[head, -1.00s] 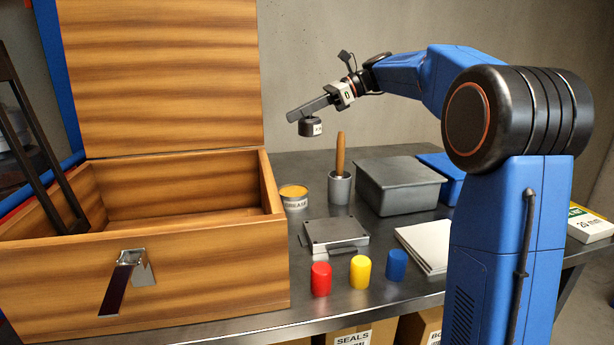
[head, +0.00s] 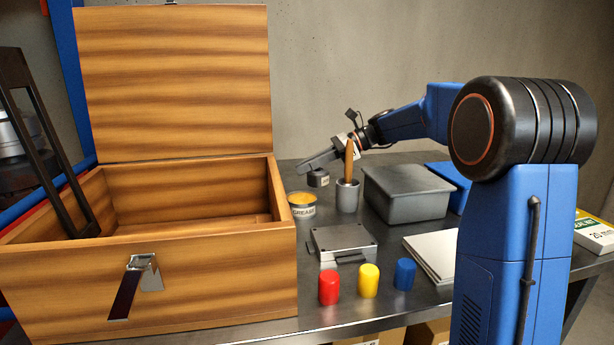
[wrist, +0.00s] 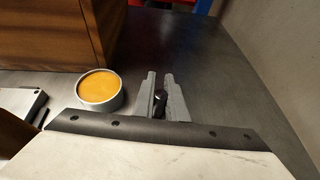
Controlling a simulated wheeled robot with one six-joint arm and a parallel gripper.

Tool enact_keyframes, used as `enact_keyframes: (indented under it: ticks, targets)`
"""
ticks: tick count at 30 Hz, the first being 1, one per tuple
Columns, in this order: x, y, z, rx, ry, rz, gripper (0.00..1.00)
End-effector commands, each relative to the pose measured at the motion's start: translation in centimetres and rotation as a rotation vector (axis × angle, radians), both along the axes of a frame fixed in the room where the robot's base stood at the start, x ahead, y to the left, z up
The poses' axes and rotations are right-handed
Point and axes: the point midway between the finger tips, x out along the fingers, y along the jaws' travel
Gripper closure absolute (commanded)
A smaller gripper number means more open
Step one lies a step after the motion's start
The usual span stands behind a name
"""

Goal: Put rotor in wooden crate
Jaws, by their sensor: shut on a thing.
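The wooden crate (head: 200,281) stands at the left with its lid (head: 175,80) raised. The visible part of its inside looks empty. My gripper (head: 310,166) is over the back of the table, behind the grease tin. It is shut on the dark knob of a small grey labelled weight (head: 318,179), which is at or just above the tabletop. In the wrist view my fingers (wrist: 161,88) close around the dark knob (wrist: 160,101). A round metal thing (head: 12,135) shows at the far left, partly hidden; I cannot tell whether it is the rotor.
A grease tin (head: 301,205), a cup with a wooden handle (head: 347,196) and a grey bin (head: 405,192) stand near my gripper. A grey scale-like box (head: 342,244) and red, yellow and blue caps are in front. A dark frame (head: 48,150) crosses the crate's left side.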

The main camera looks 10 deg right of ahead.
Motion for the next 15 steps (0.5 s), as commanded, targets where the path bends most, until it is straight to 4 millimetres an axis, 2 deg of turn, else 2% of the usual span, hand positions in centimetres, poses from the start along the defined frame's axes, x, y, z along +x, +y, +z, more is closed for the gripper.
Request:
enact_keyframes:
  ticks: [6, 15]
  targets:
    - [0.0, 0.0, -2.4, 0.001, 0.0, -0.001, 1.0]
    - [0.0, 0.0, -2.7, 0.001, -0.001, 0.0, 1.0]
